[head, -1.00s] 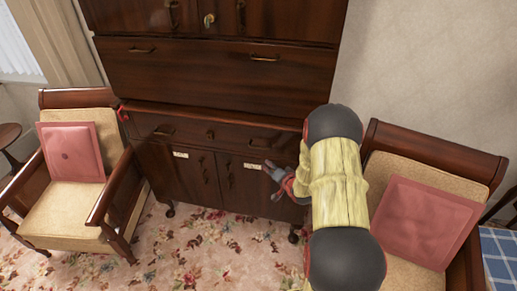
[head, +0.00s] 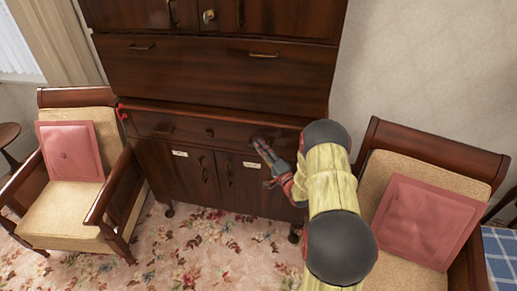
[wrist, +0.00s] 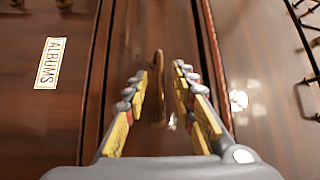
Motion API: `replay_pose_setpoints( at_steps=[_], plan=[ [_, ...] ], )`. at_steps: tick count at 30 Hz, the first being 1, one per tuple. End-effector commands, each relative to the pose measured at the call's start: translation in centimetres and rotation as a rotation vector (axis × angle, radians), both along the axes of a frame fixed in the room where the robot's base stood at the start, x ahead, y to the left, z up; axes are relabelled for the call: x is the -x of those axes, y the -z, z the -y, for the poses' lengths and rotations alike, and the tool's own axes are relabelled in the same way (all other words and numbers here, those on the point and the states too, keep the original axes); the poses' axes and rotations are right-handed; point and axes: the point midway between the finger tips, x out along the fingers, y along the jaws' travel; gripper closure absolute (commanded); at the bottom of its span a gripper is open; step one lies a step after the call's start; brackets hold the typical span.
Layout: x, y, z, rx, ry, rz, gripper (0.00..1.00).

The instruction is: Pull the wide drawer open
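The wide drawer (head: 232,134) is a dark wood front across the cabinet, above the two lower doors. It looks shut. It has a handle (head: 163,130) at its left and a small knob-like fitting (head: 210,133) in the middle. Its right handle is mostly hidden by my gripper (head: 262,149) in the head view. In the wrist view that brass handle (wrist: 157,85) stands between the two fingers of my gripper (wrist: 161,72). The fingers are open, with a gap on each side of the handle.
Lower doors (head: 232,185) carry white labels; the wrist view shows one reading "ALBUMS" (wrist: 48,63). A wide panel (head: 205,70) is above the drawer. Armchairs stand at the left (head: 75,205) and right (head: 400,265). Flowered carpet (head: 215,250) lies clear in front.

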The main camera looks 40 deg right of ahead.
Motion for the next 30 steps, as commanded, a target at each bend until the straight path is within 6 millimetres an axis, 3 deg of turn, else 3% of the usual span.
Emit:
replay_pose_setpoints(
  at_steps=[6, 14, 28, 30],
  plan=[
    [-1.6, -0.2, 0.1, 0.000, 0.001, 0.000, 0.74],
    [-1.7, -0.3, 0.1, 0.000, 0.001, -0.001, 0.74],
    [-1.7, -0.2, 0.1, 0.000, 0.001, -0.001, 1.00],
    [-1.7, -0.2, 0.1, 0.000, 0.001, -0.001, 1.00]
  ],
)
